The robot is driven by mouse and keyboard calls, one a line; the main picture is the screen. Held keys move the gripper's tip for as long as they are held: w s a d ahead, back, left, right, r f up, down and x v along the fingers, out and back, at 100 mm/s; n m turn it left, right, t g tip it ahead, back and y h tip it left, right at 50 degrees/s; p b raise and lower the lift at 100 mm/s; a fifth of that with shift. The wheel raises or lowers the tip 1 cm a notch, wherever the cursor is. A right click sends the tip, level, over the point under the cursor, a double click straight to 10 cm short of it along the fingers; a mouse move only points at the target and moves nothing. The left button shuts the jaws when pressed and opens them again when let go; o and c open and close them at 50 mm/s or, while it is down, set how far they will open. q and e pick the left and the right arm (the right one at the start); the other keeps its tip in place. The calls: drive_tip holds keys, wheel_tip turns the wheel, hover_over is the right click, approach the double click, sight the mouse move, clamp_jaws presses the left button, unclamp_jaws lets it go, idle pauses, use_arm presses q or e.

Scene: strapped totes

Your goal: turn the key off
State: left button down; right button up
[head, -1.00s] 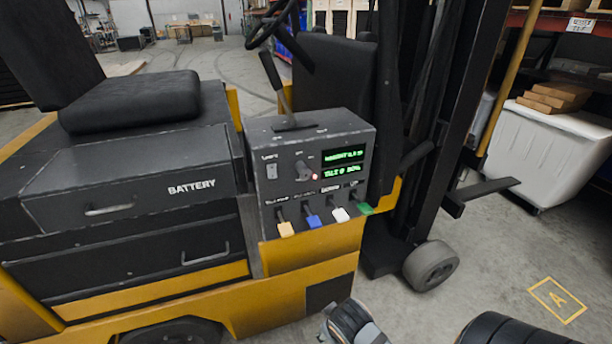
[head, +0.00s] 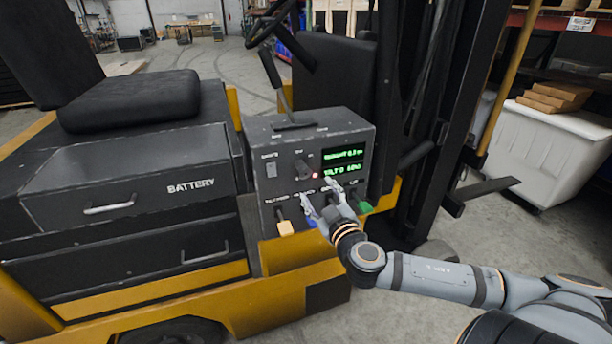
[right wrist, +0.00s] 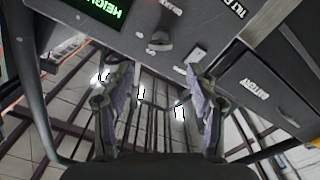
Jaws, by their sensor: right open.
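The key (head: 301,168) is a small dark knob on the front of the black control panel (head: 267,212). A small red light sits just right of it. My right gripper (head: 318,190) is in front of the panel, below and slightly right of the key. Its fingers are apart with nothing between them. In the right wrist view the key (right wrist: 160,40) shows above the open fingers (right wrist: 159,75), clear of both. My left gripper is not in view.
A green-lit display (head: 343,161) is right of the key. A battery drawer (head: 130,180) is at left. A white bin (head: 550,150) stands at right.

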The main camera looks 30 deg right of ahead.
sight(307, 175)
drive_tip(key=b+x, duration=0.2)
drive_tip(key=x, duration=0.7)
drive_tip(key=shift+w, duration=0.45)
drive_tip(key=shift+c, duration=0.2)
